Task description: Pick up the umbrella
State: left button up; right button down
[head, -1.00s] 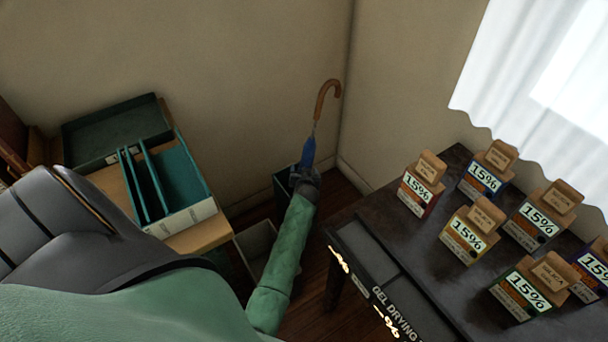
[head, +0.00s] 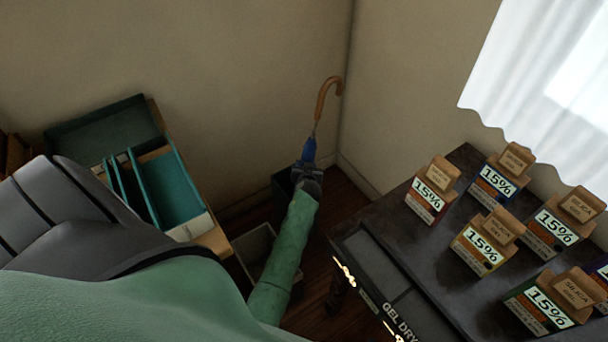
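The umbrella has a curved brown wooden handle (head: 322,100) and a furled blue canopy (head: 309,149). It stands nearly upright in the corner, its lower part hidden by my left gripper and a dark bin (head: 283,185). My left gripper (head: 306,166) is at the blue canopy, below the handle. Its fingers overlap the canopy in the picture, but they are too small and dark to show whether they are closed on it. My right gripper is out of view.
A dark table (head: 400,240) with several small labelled boxes (head: 484,240) stands at right. At left a desk (head: 213,240) holds teal trays (head: 170,188). A pale open bin (head: 257,243) stands on the floor beside my forearm. Walls close the corner behind the umbrella.

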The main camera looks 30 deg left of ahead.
pick_arm(q)
jog(key=c, duration=0.7)
jog(key=shift+r, duration=0.1)
